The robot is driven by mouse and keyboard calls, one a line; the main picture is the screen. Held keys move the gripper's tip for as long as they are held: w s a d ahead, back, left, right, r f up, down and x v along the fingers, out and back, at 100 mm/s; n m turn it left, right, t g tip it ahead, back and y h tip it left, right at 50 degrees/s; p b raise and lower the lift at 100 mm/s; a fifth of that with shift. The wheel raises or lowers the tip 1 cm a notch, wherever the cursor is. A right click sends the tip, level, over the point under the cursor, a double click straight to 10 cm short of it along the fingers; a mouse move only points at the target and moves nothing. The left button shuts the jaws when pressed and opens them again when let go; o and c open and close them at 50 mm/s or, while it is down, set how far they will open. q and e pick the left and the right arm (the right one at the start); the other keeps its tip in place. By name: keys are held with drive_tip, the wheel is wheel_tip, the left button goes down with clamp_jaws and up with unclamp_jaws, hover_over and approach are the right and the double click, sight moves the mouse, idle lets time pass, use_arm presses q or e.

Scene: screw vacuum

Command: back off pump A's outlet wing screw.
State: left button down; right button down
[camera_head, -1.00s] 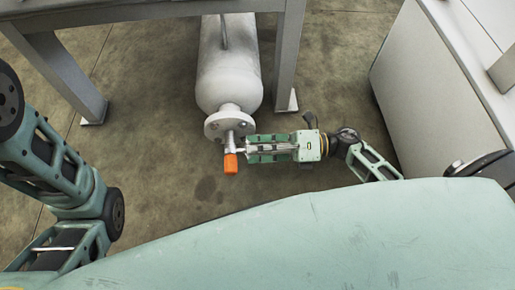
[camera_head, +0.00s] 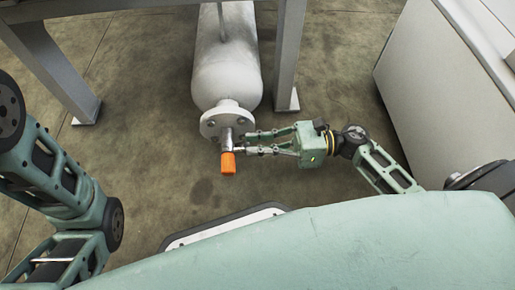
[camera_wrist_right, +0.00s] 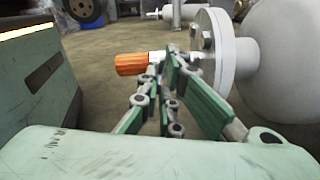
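A white tank-like body (camera_head: 226,70) ends in a round flange (camera_head: 211,124), with a short metal fitting below it. An orange cap or handle (camera_head: 228,164) is on the fitting's near end; it also shows in the wrist view (camera_wrist_right: 131,64). No separate wing screw or pump label can be made out. My right gripper (camera_head: 244,143) comes from the right, its fingers spread with a gap between them. Its tips are close beside the metal fitting; contact cannot be told. In the wrist view the flange (camera_wrist_right: 222,48) stands just beyond the fingers. My left gripper is out of view.
Grey frame legs stand left (camera_head: 60,75) and right (camera_head: 287,60) of the tank. A pale cabinet (camera_head: 430,95) stands at the right. Bare concrete floor (camera_head: 160,165) lies in front of the tank and left of the orange part.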

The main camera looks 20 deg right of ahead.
drive_tip(key=shift+f+n+b, duration=0.1)
drive_tip(key=shift+n+b, duration=0.45)
drive_tip(key=shift+n, duration=0.75)
drive_tip(key=shift+a, duration=0.1)
drive_tip(key=c, duration=2)
unclamp_jaws()
drive_tip(key=v, duration=0.7)
drive_tip(key=shift+d, duration=0.25)
